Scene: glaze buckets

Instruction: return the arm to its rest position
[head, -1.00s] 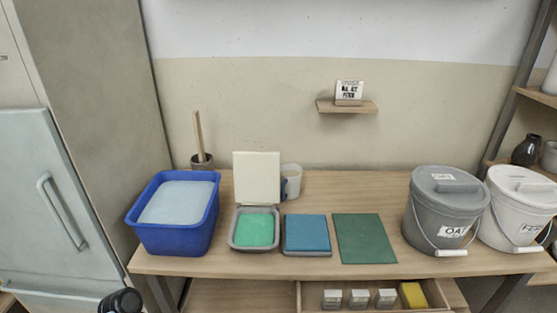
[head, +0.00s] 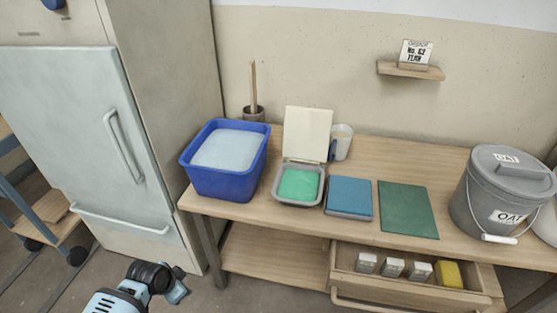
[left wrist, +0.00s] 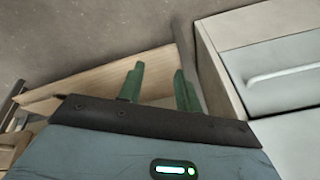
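My left arm (head: 125,295) comes in at the bottom left of the head view, low in front of the bench and the fridge. It is apart from the bench. In the left wrist view my left gripper (left wrist: 158,68) has its two green fingers spread, with nothing between them. Its fingertips do not show clearly in the head view. My right arm and right gripper are not in view.
A wooden bench (head: 405,166) bears a blue tub (head: 222,185), a green sponge in a grey tray, a blue block, a green mat (head: 408,210) and a grey lidded bucket (head: 487,190). An open drawer (head: 395,284) juts out below. A fridge (head: 75,120) stands left; floor before it is clear.

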